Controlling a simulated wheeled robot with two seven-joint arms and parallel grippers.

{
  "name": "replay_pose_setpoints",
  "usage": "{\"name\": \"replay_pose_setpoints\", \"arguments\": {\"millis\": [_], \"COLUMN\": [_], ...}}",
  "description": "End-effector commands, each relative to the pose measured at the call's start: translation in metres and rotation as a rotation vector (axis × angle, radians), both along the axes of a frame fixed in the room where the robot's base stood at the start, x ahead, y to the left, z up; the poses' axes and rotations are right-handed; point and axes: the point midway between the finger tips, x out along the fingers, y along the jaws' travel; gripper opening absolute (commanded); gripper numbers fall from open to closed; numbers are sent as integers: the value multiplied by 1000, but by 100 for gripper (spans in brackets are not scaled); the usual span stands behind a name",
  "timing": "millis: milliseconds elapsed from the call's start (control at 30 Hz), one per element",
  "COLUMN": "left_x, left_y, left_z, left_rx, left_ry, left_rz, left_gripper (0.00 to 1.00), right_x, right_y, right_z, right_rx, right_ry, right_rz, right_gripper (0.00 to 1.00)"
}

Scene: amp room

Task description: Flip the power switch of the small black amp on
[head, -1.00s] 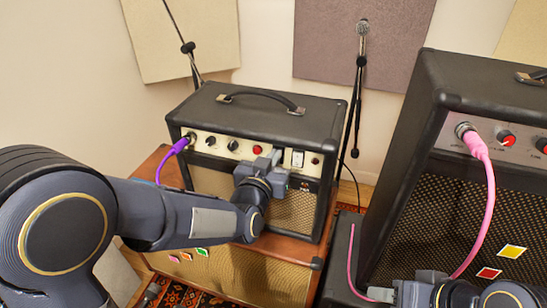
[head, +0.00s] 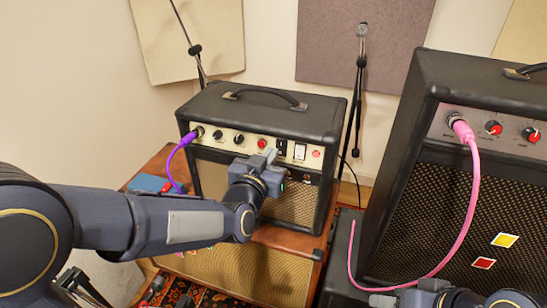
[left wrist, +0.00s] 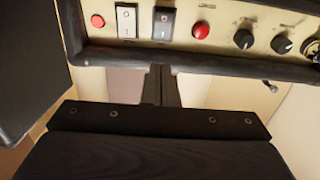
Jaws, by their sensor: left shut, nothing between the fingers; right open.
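The small black amp (head: 262,110) stands on a wooden-topped cabinet. Its cream panel has knobs, a red jewel (head: 262,143), a black switch (head: 282,147), a white switch (head: 299,151) and a small red lamp (head: 316,153) that looks bright. The left wrist view shows the panel upside down, with the black switch (left wrist: 163,22), white switch (left wrist: 126,20) and red lamp (left wrist: 97,20). Which switch is for power is unlabelled at this size. My left gripper (head: 271,157) is shut and empty, just in front of the panel, its fingertips (left wrist: 160,80) apart from the black switch. My right gripper (head: 382,300) is open, low at the bottom edge.
A purple cable (head: 178,150) plugs into the amp's left end. A larger amp (head: 430,180) with a pink cable (head: 474,190) stands at right. Microphone stands (head: 357,95) are behind. A blue object (head: 149,183) lies on the cabinet (head: 235,271) at left.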

Motion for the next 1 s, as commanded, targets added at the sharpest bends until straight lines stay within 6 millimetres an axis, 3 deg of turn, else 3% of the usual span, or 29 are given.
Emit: {"name": "replay_pose_setpoints", "arguments": {"millis": [300,500,1000], "left_x": [-47,-68,-72], "left_y": [16,23,24], "left_z": [18,24,24], "left_rx": [-3,-1,1], "left_ry": [-1,-1,1], "left_rz": [0,1,1], "left_gripper": [0,0,0], "right_x": [0,0,0], "right_y": [0,0,0], "right_z": [4,7,7], "right_rx": [0,0,0], "right_ry": [0,0,0], "right_rz": [0,0,0], "right_gripper": [45,45,45]}}
